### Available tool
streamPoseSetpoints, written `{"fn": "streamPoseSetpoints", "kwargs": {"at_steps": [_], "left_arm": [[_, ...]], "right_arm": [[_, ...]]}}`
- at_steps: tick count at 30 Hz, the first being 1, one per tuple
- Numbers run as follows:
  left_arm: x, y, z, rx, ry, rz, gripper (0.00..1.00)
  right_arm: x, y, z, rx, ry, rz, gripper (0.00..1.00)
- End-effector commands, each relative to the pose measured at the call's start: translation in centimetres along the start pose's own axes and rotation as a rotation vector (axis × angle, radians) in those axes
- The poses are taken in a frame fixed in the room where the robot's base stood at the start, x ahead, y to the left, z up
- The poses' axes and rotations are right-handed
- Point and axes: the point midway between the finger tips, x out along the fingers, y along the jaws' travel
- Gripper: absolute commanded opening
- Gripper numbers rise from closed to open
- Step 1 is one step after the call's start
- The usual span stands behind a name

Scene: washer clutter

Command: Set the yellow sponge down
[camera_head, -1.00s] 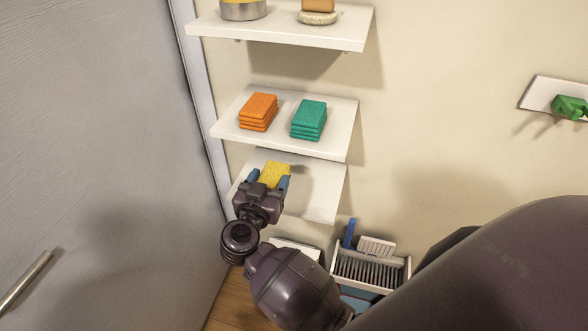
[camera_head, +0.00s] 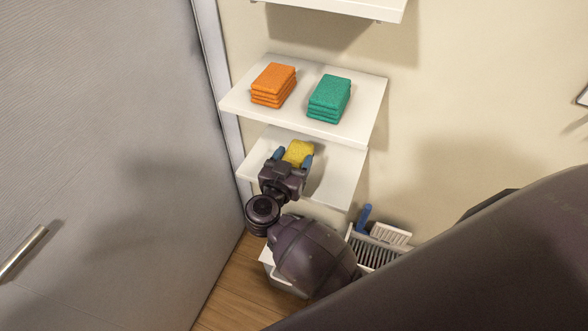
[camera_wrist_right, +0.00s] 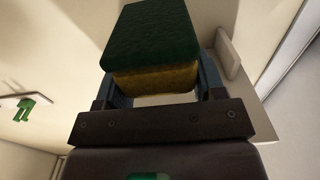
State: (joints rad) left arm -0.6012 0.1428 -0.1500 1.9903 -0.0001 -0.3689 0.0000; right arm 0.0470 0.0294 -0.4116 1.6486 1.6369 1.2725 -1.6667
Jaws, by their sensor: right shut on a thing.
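The yellow sponge (camera_head: 299,152) is between the blue fingers of my right gripper (camera_head: 294,160), which is shut on it. In the head view it shows over the lowest white shelf (camera_head: 335,180); I cannot tell whether it touches the shelf. In the right wrist view the sponge (camera_wrist_right: 155,80) has a dark green face and a yellow body, held between the two fingers (camera_wrist_right: 155,92). My left gripper is not in view.
The shelf above holds a stack of orange sponges (camera_head: 273,85) and a stack of teal sponges (camera_head: 329,98). A grey door (camera_head: 110,130) stands at left. A white rack (camera_head: 372,250) with a blue-handled brush is below right. The lowest shelf's right part is bare.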

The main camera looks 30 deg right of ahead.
Motion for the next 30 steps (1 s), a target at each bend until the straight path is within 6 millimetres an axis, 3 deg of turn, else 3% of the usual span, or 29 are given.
{"fn": "streamPoseSetpoints", "kwargs": {"at_steps": [12, 24, 25, 30], "left_arm": [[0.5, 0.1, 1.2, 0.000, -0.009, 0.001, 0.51], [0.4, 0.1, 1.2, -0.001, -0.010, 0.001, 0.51], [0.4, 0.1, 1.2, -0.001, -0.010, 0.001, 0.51], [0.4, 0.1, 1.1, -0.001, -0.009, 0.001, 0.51]], "right_arm": [[0.0, 0.0, 4.0, -0.001, 0.000, -0.001, 0.37], [0.0, 0.0, 4.3, 0.001, 0.000, 0.000, 0.37], [0.0, 0.0, 4.2, 0.001, 0.001, 0.000, 0.66], [0.0, 0.0, 4.2, 0.001, 0.000, 0.000, 0.89]]}}
